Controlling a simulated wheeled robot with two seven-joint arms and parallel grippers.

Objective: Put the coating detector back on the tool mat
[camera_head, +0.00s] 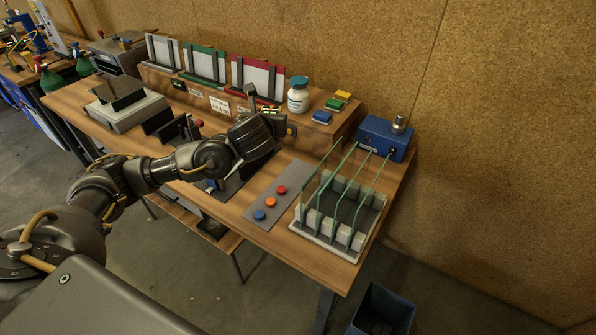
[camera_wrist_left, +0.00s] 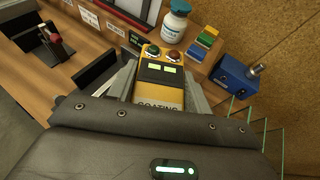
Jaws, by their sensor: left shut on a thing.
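The coating detector (camera_wrist_left: 160,84) is a yellow and dark box with two lit green displays and the word COATING on it. In the left wrist view it sits between the jaws of my left gripper (camera_wrist_left: 165,88), which is shut on it. In the head view my left gripper (camera_head: 270,125) is over the workbench, and its wrist hides most of the detector. The dark tool mat (camera_head: 232,186) lies on the bench below my left wrist, partly covered by the arm. My right gripper is in neither view.
A grey strip with blue, orange and red buttons (camera_head: 270,202) lies right of the mat. A slotted rack with glass panes (camera_head: 338,215) and a blue box (camera_head: 385,138) stand further right. A white bottle (camera_head: 298,95) and coloured blocks (camera_head: 330,108) stand on the rear shelf.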

